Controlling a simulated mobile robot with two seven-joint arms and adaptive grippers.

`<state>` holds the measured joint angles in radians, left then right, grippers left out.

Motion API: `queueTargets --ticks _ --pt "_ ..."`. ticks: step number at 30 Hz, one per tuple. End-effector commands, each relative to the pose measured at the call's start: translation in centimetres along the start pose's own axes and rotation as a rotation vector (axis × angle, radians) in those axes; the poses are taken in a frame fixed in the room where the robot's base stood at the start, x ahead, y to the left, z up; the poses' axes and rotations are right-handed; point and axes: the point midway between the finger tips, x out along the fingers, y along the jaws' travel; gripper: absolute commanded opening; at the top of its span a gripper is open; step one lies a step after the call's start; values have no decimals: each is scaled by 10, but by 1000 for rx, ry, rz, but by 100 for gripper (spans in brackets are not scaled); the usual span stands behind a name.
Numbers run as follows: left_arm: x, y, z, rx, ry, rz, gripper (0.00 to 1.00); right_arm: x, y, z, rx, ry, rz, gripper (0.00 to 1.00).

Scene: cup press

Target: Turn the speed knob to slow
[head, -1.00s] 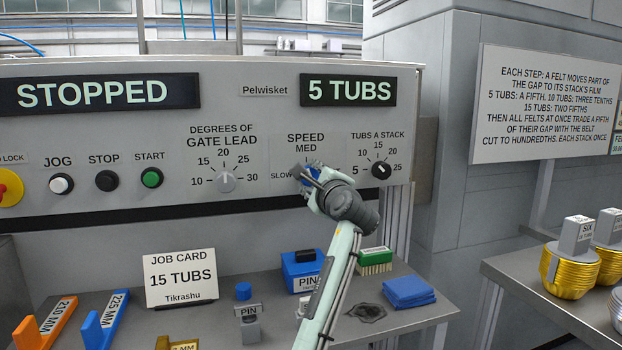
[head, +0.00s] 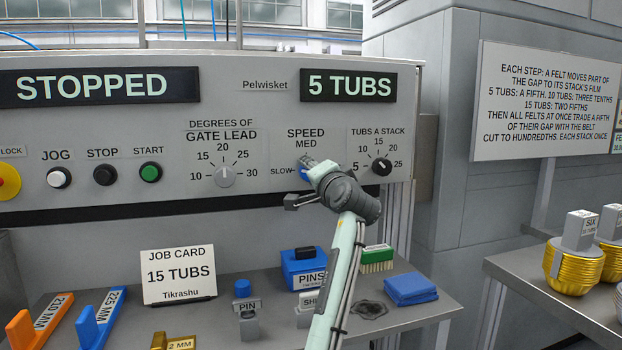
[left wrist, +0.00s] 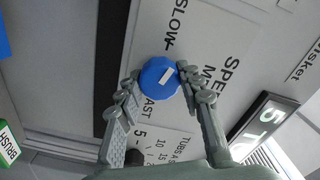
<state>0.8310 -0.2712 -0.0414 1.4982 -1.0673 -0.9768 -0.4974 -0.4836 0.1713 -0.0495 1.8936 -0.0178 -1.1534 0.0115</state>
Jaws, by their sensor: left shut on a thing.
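The blue speed knob (head: 304,175) sits on the grey panel, under the "SPEED" and "MED" labels and right of "SLOW". It shows fully in the left wrist view (left wrist: 158,78), with a white mark slanted between the SLOW and MED directions. My left gripper (head: 302,180) is shut on the knob, one finger on each side; the wrist view shows its fingers too (left wrist: 159,82). My left gripper and wrist hide part of the knob and the FAST label in the head view. My right gripper is not in view.
Close right is the tubs-a-stack knob (head: 381,167); left is the gate lead knob (head: 224,176). The display (head: 85,87) reads STOPPED. Below, the table holds a job card (head: 178,275), a blue pins box (head: 302,268), a green brush (head: 376,258) and a blue cloth (head: 410,289).

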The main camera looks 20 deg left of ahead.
Motion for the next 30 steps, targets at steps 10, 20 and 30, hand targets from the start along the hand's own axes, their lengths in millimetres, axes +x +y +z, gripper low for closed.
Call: queueTargets --ticks 10,20,30 --pt "0 2 0 -219 0 3 7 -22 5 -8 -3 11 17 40" --pt "0 1 0 -297 -1 2 7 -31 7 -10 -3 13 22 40" --pt "0 1 0 -304 0 2 7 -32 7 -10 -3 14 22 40"
